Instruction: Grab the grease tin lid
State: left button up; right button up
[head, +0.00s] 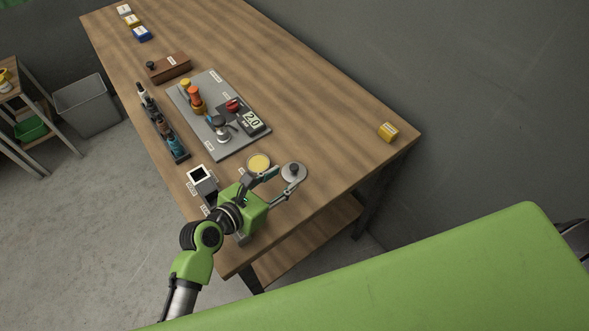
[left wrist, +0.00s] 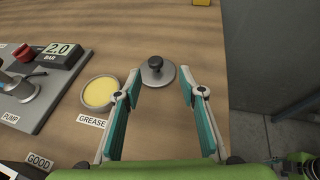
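The grease tin lid is a grey disc with a black knob (head: 294,171) and lies flat on the wooden bench beside the open grease tin. In the left wrist view the lid (left wrist: 157,74) is just past my fingertips, roughly centred between them. The grease tin (head: 259,163) holds yellow grease and sits left of the lid; it also shows in the left wrist view (left wrist: 101,93), by the left finger, with a GREASE label in front. My left gripper (head: 286,178) is open and empty, its fingers pointing at the lid.
A grey board (head: 214,152) with a pump and a gauge reading 2.0 lies beyond the tin. A yellow box (head: 387,132) stands near the bench's right edge. Small dark bins (head: 203,188) stand by my gripper. The wooden bench (head: 310,110) is clear beyond the lid.

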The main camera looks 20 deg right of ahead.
aim_at(292, 169)
pick_arm(q)
jog(key=w+d, duration=0.1)
jog(key=w+d+f, duration=0.1)
jog(key=shift+w+d+p, duration=0.3)
jog(key=shift+w, duration=0.1)
jog(key=shift+w+d+f, duration=0.2)
jog(key=shift+w+d, duration=0.05)
jog(key=shift+d, duration=0.2)
grip_shut()
